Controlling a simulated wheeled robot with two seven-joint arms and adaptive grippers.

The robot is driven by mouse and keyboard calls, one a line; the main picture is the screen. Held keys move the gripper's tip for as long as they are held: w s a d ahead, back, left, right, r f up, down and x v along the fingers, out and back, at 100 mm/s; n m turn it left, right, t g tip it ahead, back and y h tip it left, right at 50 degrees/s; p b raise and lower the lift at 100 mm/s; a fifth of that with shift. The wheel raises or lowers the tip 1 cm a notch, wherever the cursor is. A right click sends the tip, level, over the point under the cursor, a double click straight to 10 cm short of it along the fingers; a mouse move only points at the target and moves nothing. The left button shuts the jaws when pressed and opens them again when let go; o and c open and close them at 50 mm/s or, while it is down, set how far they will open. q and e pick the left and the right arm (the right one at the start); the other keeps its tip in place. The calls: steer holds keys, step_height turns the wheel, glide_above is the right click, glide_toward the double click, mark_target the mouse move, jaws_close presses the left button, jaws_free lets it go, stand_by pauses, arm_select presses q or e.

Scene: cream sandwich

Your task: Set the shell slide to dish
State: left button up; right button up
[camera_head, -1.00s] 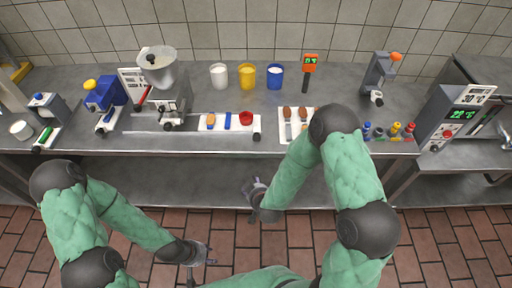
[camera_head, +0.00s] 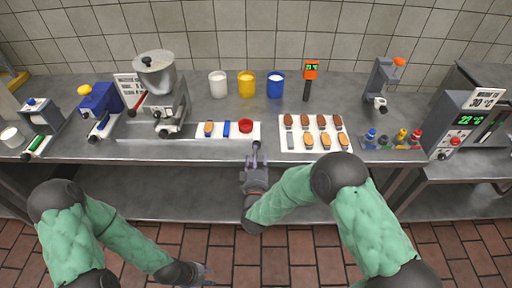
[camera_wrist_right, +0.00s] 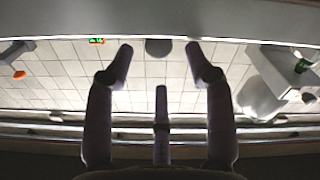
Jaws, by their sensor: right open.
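A white strip (camera_head: 190,130) lies along the counter in front of the hopper machine. It carries an orange-brown shell piece (camera_head: 209,128), a blue piece (camera_head: 227,128) and a red round dish (camera_head: 245,126) at its right end. I cannot tell which part is the shell slide. My right gripper (camera_head: 256,148) is at the counter's front edge, just in front of the dish. It is open and empty in the right wrist view (camera_wrist_right: 159,48).
The hopper machine (camera_head: 157,75) stands behind the strip. White, yellow and blue cups (camera_head: 247,85) stand at the back. A white tray (camera_head: 285,145) with brown and orange pieces lies close to the right of my right gripper. Small coloured bottles (camera_head: 402,134) stand further right.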

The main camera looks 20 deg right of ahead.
steer(key=shift+b+x, duration=0.7)
steer(key=shift+x, duration=2.35)
jaws_close()
